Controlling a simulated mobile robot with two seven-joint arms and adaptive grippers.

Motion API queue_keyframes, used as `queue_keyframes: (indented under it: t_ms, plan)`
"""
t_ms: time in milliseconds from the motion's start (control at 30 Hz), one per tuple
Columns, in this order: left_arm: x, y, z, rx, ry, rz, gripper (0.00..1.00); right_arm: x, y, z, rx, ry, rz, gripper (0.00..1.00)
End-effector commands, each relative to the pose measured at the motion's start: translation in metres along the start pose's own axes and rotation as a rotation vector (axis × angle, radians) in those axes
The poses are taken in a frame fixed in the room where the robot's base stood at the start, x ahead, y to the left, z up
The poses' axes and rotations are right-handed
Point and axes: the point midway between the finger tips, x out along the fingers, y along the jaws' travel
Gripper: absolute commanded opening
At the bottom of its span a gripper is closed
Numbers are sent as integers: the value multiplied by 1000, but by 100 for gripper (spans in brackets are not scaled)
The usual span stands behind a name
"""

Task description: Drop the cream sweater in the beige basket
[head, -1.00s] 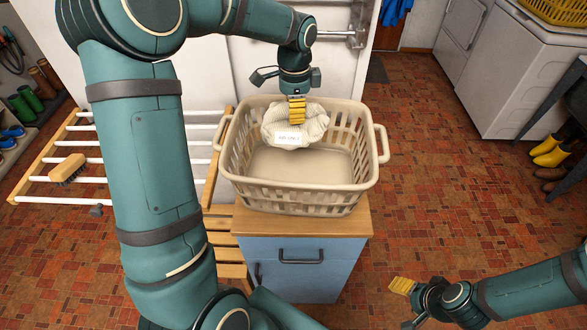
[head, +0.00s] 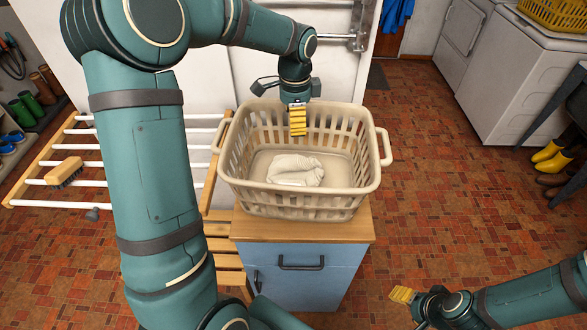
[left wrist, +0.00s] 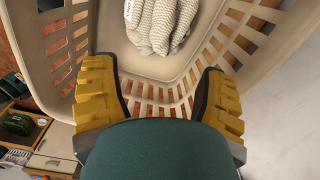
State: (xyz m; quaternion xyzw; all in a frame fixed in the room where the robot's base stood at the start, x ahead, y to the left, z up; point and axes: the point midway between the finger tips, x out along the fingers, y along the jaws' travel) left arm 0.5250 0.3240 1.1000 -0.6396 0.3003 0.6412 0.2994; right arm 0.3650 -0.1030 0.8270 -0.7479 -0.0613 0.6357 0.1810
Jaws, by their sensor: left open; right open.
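The cream sweater (head: 295,170) lies folded on the floor of the beige basket (head: 300,207). It also shows in the left wrist view (left wrist: 158,22), ribbed and at the top of the picture, inside the basket (left wrist: 160,65). My left gripper (head: 298,132) is open and empty over the back part of the basket, above and apart from the sweater. Its yellow fingers (left wrist: 160,98) stand wide apart in the left wrist view. My right gripper (head: 402,295) is at the lower right, away from the basket, and open.
The basket stands on a blue cabinet with a wooden top (head: 300,232). A drying rack (head: 110,150) with a brush (head: 65,171) on it is at the left. A white machine (head: 515,80) and yellow boots (head: 550,155) are at the right. The tiled floor between is clear.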

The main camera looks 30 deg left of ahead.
Motion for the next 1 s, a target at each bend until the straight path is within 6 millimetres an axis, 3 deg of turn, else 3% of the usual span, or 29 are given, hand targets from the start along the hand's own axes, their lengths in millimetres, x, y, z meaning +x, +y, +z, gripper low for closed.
queue_keyframes:
  t_ms: [600,1000]
  plan:
    - [-105,0,-1,0,3,-5,72,0,0,0,0,0,0,58]
    - [-119,0,0,1,2,-3,72,0,0,0,0,0,0,58]
